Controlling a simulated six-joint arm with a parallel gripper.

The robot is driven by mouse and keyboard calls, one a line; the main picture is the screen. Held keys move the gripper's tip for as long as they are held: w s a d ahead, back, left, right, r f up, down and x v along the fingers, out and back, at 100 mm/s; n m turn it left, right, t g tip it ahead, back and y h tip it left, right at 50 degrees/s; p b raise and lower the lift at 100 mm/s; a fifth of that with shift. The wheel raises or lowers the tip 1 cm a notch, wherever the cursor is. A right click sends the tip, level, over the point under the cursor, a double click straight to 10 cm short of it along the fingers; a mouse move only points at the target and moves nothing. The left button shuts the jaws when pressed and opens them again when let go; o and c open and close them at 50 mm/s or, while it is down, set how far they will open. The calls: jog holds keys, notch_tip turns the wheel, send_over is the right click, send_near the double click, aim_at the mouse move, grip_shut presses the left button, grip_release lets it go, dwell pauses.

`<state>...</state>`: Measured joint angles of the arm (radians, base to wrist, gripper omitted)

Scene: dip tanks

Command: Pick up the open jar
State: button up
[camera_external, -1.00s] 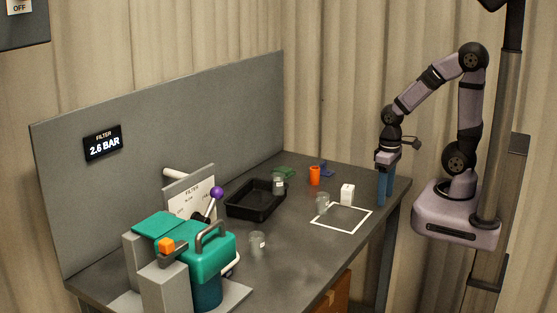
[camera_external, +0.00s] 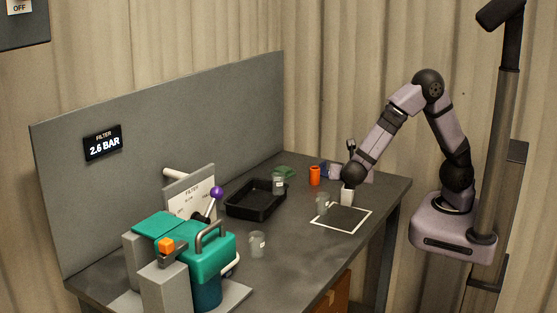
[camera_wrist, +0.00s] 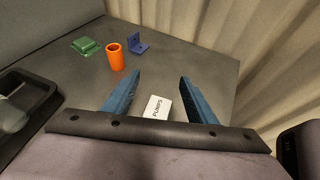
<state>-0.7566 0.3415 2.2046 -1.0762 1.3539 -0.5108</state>
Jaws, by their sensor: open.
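Clear jars stand on the dark bench in the outside view: one (camera_external: 257,244) at the front near the green machine, one (camera_external: 322,204) by the white outlined square, and one (camera_external: 278,185) at the black tray's far right end. I cannot tell which of them is open. A clear jar (camera_wrist: 13,116) also shows at the left edge of the wrist view, by the tray. My gripper (camera_wrist: 160,77) is open and empty, its blue fingers spread above the bench. In the outside view its wrist is over the far right of the bench, beyond the jars.
An orange cup (camera_wrist: 115,57), green block (camera_wrist: 87,46) and blue bracket (camera_wrist: 138,43) stand ahead. The black tray (camera_external: 240,208) and green machine (camera_external: 200,248) are left. The outlined square (camera_external: 345,230) is clear.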

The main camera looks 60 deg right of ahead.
jog(key=w+a+r+n+t+b, duration=0.1)
jog(key=w+a+r+n+t, duration=0.1)
jog(key=w+a+n+t, duration=0.4)
jog(key=n+t+y+b, duration=0.2)
jog(key=t+y+b, duration=0.1)
jog(key=t, duration=0.1)
send_near(282, 180)
jog(key=x, duration=0.4)
jog(key=shift+w, duration=0.4)
jog(key=shift+p+x, duration=0.4)
jog(key=shift+x, duration=1.15)
jog(key=shift+p+x, duration=0.6)
jog(key=shift+x, duration=1.55)
jog(key=shift+c, duration=0.4)
jog(key=c, duration=1.1)
jog(key=shift+c, duration=0.3)
jog(key=shift+r, duration=0.1)
